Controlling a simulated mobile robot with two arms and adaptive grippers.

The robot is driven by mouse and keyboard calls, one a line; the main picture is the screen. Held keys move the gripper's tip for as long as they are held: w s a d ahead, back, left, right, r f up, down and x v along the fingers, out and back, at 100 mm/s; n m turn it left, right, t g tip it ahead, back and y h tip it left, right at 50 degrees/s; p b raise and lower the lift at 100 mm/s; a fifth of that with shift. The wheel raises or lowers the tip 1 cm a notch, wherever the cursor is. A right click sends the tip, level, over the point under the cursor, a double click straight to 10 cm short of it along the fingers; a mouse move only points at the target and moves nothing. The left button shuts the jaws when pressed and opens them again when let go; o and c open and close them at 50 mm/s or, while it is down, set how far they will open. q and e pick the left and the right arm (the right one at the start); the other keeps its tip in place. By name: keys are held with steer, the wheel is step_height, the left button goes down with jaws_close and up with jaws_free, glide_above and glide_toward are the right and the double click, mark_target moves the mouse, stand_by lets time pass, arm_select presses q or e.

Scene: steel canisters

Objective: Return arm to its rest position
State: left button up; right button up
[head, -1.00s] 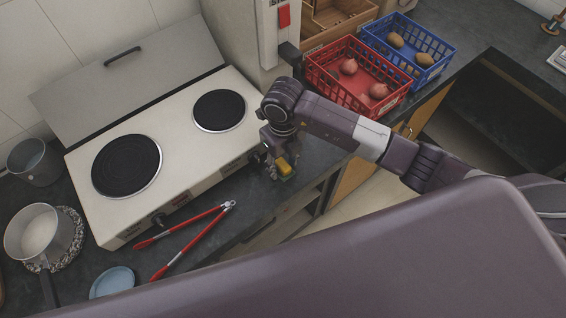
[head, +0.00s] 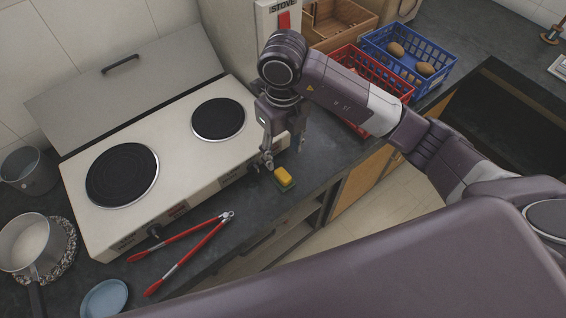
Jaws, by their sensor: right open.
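My right gripper (head: 285,156) hangs from the right arm, which reaches in from the right side of the head view. Its fingers point down and are spread apart, with nothing between them. It is above the dark counter, beside the right end of the stove. My left gripper is not in view.
The two-plate stove (head: 163,184) stands at left, with red tongs (head: 187,247) before it. A pot (head: 33,243), a grey canister (head: 29,171) and a blue dish (head: 104,298) are at left. Red (head: 345,60) and blue (head: 437,67) baskets stand behind the right arm.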

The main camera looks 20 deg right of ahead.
steer(key=shift+r, duration=0.65)
